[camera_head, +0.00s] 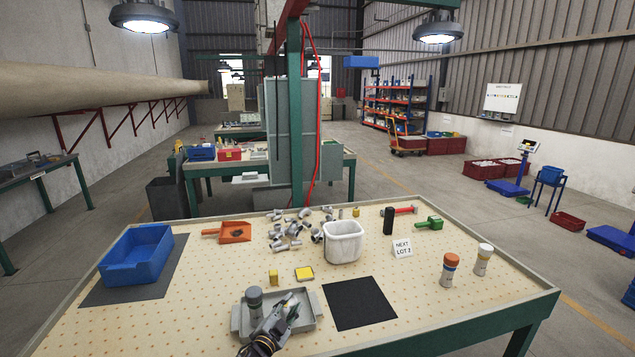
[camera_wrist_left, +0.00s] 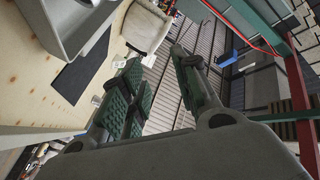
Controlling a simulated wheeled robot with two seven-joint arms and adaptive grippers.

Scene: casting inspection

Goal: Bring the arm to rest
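My left gripper (camera_head: 290,306) comes in from the bottom edge of the head view, over the shallow grey tray (camera_head: 312,325) at the table's front. In the left wrist view its two green-padded fingers (camera_wrist_left: 160,70) stand apart, with nothing held between them. A container with a grey-green lid (camera_head: 254,304) stands at the left side of the tray, beside the gripper. The gripper hides part of the tray. My right gripper is in neither view.
A blue bin (camera_head: 137,262) stands on a dark mat at the left. A white bin (camera_head: 343,242), grey pipe fittings (camera_head: 290,228) and an orange scoop (camera_head: 234,232) lie farther back. A black mat (camera_head: 359,303) is bare. Two shakers (camera_head: 449,270) stand at the right.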

